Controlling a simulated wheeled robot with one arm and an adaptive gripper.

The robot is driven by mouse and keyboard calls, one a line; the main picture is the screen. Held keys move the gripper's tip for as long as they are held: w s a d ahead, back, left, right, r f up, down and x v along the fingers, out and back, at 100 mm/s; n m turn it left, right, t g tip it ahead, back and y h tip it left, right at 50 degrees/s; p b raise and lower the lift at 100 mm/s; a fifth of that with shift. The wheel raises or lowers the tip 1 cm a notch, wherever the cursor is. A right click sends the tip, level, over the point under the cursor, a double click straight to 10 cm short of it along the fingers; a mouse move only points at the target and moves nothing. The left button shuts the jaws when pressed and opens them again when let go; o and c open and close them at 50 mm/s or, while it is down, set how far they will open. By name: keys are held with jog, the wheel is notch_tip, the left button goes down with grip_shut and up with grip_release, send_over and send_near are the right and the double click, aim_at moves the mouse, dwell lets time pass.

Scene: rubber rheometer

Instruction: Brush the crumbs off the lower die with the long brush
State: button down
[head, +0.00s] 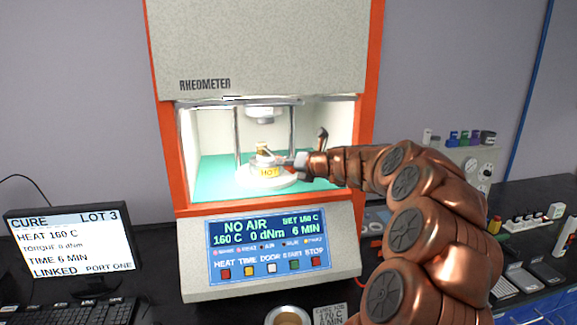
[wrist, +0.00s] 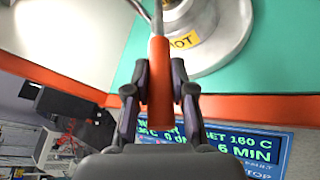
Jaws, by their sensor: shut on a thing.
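The lower die (head: 268,174) sits on a round white base inside the open rheometer chamber and bears a yellow HOT label. The wrist view shows this die (wrist: 186,22) at the top, tilted in the picture. My gripper (wrist: 160,85) is shut on the orange handle of the long brush (wrist: 159,65), whose thin grey shaft runs up toward the die. In the head view my gripper (head: 301,162) is inside the chamber, just right of the die. A small tan piece, perhaps the bristles, shows at the die's top. Crumbs are too small to tell.
The upper die (head: 262,114) hangs above, between metal columns (head: 292,135). The orange chamber frame (head: 180,150) stands close around my arm. The front panel (head: 270,245) reads NO AIR, 160 C. A round container (head: 288,315) stands in front; a monitor (head: 70,240) is at left.

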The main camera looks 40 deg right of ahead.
aim_at(289, 167)
jog(key=shift+s+a+r, duration=0.1)
jog(key=shift+s+a, duration=0.2)
jog(key=shift+s, duration=0.4)
jog(key=shift+s+a, duration=0.3)
jog(key=shift+s, duration=0.4)
jog(key=shift+s+d, duration=0.2)
jog(key=shift+d, duration=0.4)
jog(key=shift+w, duration=0.15)
dwell(0.4)
